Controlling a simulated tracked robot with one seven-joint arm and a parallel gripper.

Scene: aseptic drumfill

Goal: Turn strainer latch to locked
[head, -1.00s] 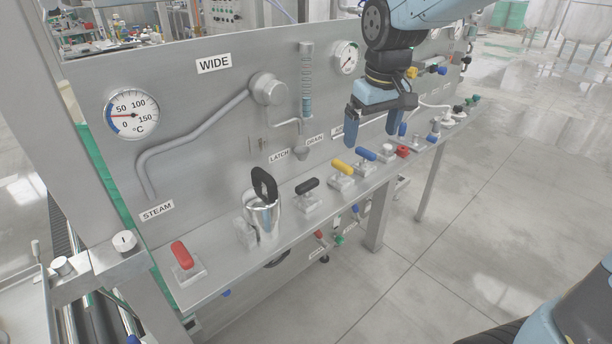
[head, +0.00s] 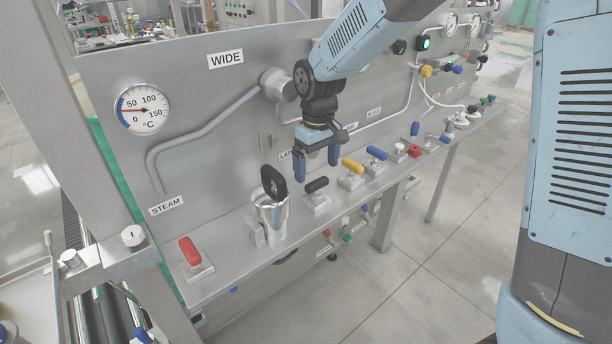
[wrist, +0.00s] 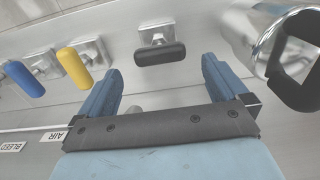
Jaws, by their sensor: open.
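A black-handled lever (head: 317,185) on a square metal base stands on the shelf, in front of a panel label (head: 286,155) partly hidden by my gripper and reading "LAT…". The lever also shows in the wrist view (wrist: 160,54), its handle lying crosswise. A shiny metal cylinder (head: 270,218) with a black loop handle stands left of it. Which part is the strainer is not labelled. My gripper (head: 317,172) points down, open and empty, just above and behind the black lever. In the wrist view its fingers (wrist: 162,78) are apart, with the lever ahead between their lines.
A yellow lever (head: 352,166) and a blue lever (head: 376,153) stand close on the right. A red lever (head: 190,251) sits at the shelf's left end. The upright panel (head: 215,120) with pipes and a gauge (head: 141,110) rises behind. The floor in front is clear.

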